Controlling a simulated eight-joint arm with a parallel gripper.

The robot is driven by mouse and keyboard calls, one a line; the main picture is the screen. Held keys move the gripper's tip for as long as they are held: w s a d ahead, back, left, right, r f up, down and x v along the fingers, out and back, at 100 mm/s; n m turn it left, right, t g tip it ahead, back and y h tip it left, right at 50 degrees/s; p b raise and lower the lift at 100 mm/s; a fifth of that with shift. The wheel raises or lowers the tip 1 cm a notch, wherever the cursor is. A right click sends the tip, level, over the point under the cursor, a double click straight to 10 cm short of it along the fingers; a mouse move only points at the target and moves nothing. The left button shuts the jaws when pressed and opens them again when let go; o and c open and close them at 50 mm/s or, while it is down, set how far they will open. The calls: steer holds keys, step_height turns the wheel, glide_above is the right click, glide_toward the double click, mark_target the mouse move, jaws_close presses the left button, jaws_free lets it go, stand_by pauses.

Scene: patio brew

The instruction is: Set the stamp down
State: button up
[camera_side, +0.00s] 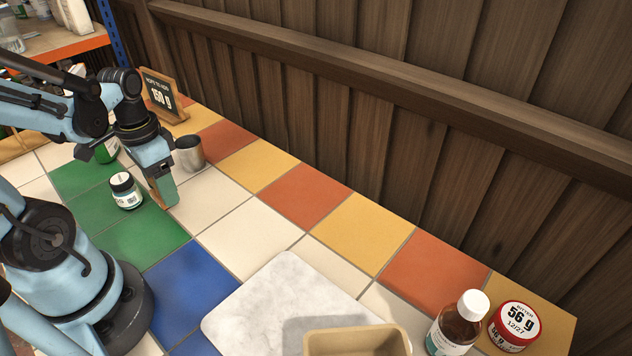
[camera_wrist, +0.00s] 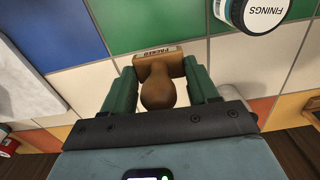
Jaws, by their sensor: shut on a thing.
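The stamp has a round brown wooden knob and a block base reading PACKED; in the wrist view the stamp (camera_wrist: 158,92) sits between the two green fingers of my gripper (camera_wrist: 162,78). My gripper is shut on it. In the side view my gripper (camera_side: 163,192) points down low over the tiled counter (camera_side: 248,242), just right of the finings jar. The stamp is mostly hidden behind the fingers there. I cannot tell whether its base touches the tiles.
The finings jar (camera_side: 125,190) stands close to my gripper; a metal cup (camera_side: 189,154) is behind it. A sign (camera_side: 160,95) stands at the back. A marble slab (camera_side: 255,305), tan box (camera_side: 358,343), brown bottle (camera_side: 455,325) and red-lidded tin (camera_side: 514,326) are in front. Tiles between are clear.

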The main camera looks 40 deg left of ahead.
steer(key=shift+f, duration=2.05)
steer(key=shift+f, duration=0.2)
steer(key=o, duration=1.1)
steer(key=shift+r, duration=0.1)
steer(key=shift+a+r, duration=0.15)
steer(key=shift+r, duration=5.8)
steer(key=w+d+t, duration=0.2)
steer(key=w+d, duration=0.1)
steer(key=w+d+t, duration=0.2)
steer(key=w+d, duration=0.1)
steer(key=d, duration=0.1)
steer(key=w+d+t, duration=0.3)
steer(key=d, duration=0.1)
steer(key=shift+w+d+r, duration=0.15)
steer(key=shift+w+r, duration=0.15)
steer(key=shift+r, duration=0.1)
